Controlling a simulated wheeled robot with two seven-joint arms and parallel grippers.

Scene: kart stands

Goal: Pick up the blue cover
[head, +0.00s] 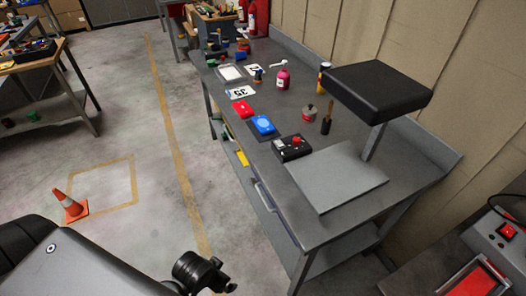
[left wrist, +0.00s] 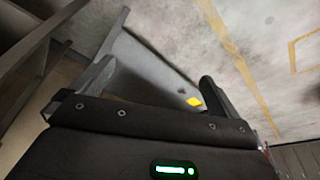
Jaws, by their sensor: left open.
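The blue cover (head: 263,125) lies flat on the grey workbench (head: 330,178), near its left edge, just beyond a black box with a red button. My left gripper (left wrist: 152,84) is open in the left wrist view, with its two fingers wide apart and nothing between them that it holds. The blue cover cannot be made out in that view. In the head view a dark part of my arm shows at the bottom, left of the bench and apart from the cover. My right gripper is not in view.
A red cover (head: 243,108) lies just beyond the blue one. The black box (head: 291,148), a can (head: 309,114) and a pink bottle (head: 283,78) stand nearby. A black raised stand (head: 377,88) overhangs the near bench. An orange cone (head: 70,207) stands on open floor.

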